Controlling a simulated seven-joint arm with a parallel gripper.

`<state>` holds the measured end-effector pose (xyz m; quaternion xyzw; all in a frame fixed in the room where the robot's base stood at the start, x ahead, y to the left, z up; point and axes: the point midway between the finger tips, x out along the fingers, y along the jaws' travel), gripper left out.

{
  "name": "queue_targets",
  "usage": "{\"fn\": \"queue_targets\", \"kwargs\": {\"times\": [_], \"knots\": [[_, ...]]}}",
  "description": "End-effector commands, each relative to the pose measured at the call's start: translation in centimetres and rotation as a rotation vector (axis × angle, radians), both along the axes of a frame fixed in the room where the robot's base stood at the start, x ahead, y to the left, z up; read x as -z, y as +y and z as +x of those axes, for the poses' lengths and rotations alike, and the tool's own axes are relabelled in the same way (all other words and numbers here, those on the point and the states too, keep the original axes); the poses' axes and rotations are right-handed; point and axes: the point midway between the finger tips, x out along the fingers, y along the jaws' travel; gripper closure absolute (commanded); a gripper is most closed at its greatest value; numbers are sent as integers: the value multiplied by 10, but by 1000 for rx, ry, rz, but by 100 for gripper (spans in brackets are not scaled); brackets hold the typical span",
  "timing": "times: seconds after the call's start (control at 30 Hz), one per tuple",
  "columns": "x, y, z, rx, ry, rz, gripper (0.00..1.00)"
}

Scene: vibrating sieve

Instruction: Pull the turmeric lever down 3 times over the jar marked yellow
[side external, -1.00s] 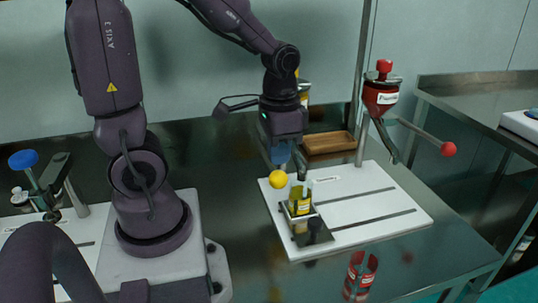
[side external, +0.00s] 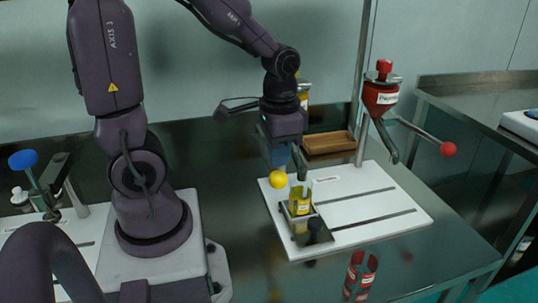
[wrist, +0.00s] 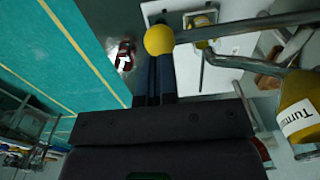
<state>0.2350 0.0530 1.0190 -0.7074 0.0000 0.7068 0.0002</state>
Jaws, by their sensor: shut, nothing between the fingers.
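The turmeric lever ends in a yellow ball (side external: 278,180), low beside my gripper (side external: 299,170). In the wrist view the ball (wrist: 159,40) covers part of my shut, empty fingers (wrist: 154,20), and the metal lever (wrist: 235,27) runs right from it. I cannot tell whether fingers and ball touch. The yellow turmeric dispenser (wrist: 302,108) shows at the right there; my arm mostly hides it in the side view. The jar with the yellow label (side external: 300,204) stands upright in a holder on the white board, close below the fingers. It is partly visible in the wrist view (wrist: 202,30).
The red paprika dispenser (side external: 381,97) with a red-ball lever (side external: 448,149) hangs at the right. A wooden tray (side external: 329,146) lies behind the white board (side external: 408,205). A red-labelled jar (side external: 361,276) stands at the front. A blue-ball lever (side external: 24,159) is far left.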

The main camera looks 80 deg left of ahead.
Motion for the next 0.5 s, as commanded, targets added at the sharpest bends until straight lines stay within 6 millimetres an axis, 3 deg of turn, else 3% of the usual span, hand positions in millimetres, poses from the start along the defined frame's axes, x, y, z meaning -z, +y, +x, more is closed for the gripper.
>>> {"fn": "queue_targets", "kwargs": {"times": [0.5], "knots": [[22,0,-1,0,3,-1,100]]}}
